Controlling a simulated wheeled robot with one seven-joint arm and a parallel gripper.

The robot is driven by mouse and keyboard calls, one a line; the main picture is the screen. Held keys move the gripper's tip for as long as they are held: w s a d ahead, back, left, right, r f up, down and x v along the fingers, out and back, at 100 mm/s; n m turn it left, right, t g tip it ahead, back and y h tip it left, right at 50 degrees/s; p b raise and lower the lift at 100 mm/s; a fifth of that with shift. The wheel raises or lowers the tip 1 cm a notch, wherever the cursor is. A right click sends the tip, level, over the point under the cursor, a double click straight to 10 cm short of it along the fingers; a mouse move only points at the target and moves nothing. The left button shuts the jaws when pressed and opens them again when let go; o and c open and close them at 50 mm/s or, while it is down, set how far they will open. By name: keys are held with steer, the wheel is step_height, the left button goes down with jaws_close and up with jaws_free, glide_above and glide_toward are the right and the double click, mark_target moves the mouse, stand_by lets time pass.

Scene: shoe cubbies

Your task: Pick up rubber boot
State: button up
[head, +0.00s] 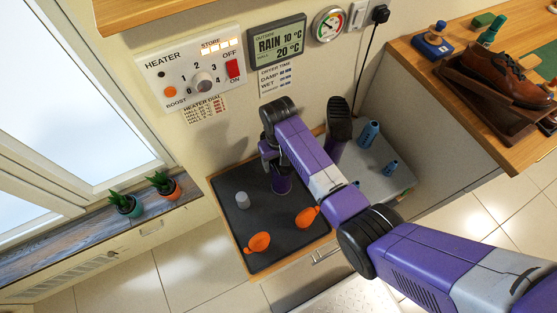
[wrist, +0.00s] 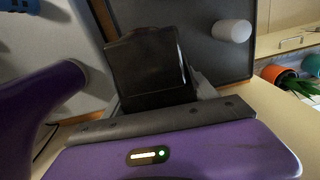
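One orange boot (head: 257,242) is near the tray's front left, the other orange boot (head: 306,216) farther right, close to my arm. I cannot tell for sure that they are the rubber boots. My gripper (head: 281,186) points down over the back of the tray, behind both and apart from them. In the wrist view its dark end (wrist: 150,68) shows over the tray; I see no boot there. Whether its fingers are open or shut is unclear.
A grey cylinder (head: 242,200) stands on the tray left of my gripper. Blue objects (head: 368,134) stand on a grey surface to the right. Potted plants (head: 163,185) line the left sill. A wooden counter with a brown shoe (head: 497,75) is at upper right. A heater panel (head: 202,72) is behind.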

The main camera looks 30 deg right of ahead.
steer(key=c, duration=1)
steer(key=shift+o, duration=0.2)
steer(key=shift+r, duration=0.1)
